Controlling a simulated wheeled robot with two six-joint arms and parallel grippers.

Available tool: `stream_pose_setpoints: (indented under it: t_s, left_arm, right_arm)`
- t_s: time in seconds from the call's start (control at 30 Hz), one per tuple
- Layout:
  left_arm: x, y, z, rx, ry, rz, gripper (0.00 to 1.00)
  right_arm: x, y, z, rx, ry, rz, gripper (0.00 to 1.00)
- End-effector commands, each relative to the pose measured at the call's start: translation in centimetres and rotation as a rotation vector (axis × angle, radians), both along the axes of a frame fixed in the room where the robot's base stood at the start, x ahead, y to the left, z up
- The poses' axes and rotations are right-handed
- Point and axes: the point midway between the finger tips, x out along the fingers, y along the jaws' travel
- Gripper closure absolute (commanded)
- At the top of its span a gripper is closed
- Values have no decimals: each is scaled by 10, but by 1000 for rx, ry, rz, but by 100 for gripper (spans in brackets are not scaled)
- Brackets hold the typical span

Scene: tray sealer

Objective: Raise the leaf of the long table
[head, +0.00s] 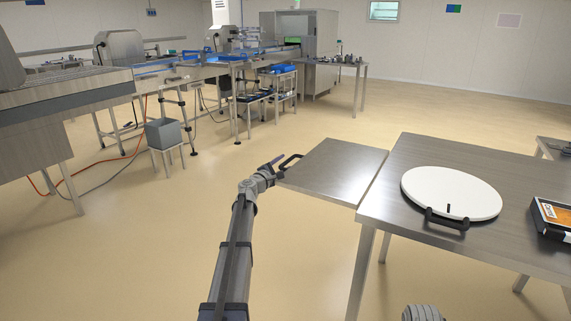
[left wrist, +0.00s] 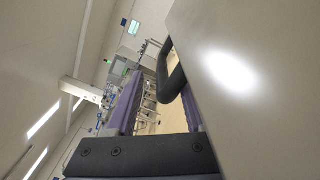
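The long table (head: 400,200) is a steel table at the right. Its leaf (head: 335,170) is a steel panel along the table's left edge, standing out to the left and looking about level with the top. A narrow gap shows between them. A black handle (head: 291,160) sits on the leaf's outer edge. My left gripper (head: 273,165) is at this handle. In the left wrist view its purple fingers (left wrist: 158,112) stand apart, with the black handle (left wrist: 172,75) close to the right finger and the leaf (left wrist: 250,70) beyond. My right gripper is not in view.
A round white board (head: 450,193) with a black handle lies on the table, and a dark box with an orange label (head: 553,215) is at its right edge. Sealing machines and a conveyor stand at the back left. The floor left of the leaf is clear.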

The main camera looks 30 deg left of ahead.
Motion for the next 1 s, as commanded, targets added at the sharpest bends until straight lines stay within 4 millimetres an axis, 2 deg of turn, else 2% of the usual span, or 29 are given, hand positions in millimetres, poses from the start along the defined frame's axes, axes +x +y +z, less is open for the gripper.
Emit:
stream_pose_setpoints:
  t_s: [0.1, 0.3, 0.7, 1.0]
  left_arm:
    - [-24, -1, 0, -2, 0, 0, 50]
    - [-52, 0, 0, -3, 0, -1, 50]
    - [-57, 1, 0, -3, 0, -2, 50]
    - [-77, 2, 0, -2, 0, -1, 50]
  right_arm:
    - [0, 0, 0, 0, 0, 0, 50]
    - [0, 0, 0, 0, 0, 0, 50]
    - [0, 0, 0, 0, 0, 0, 50]
    - [0, 0, 0, 0, 0, 0, 50]
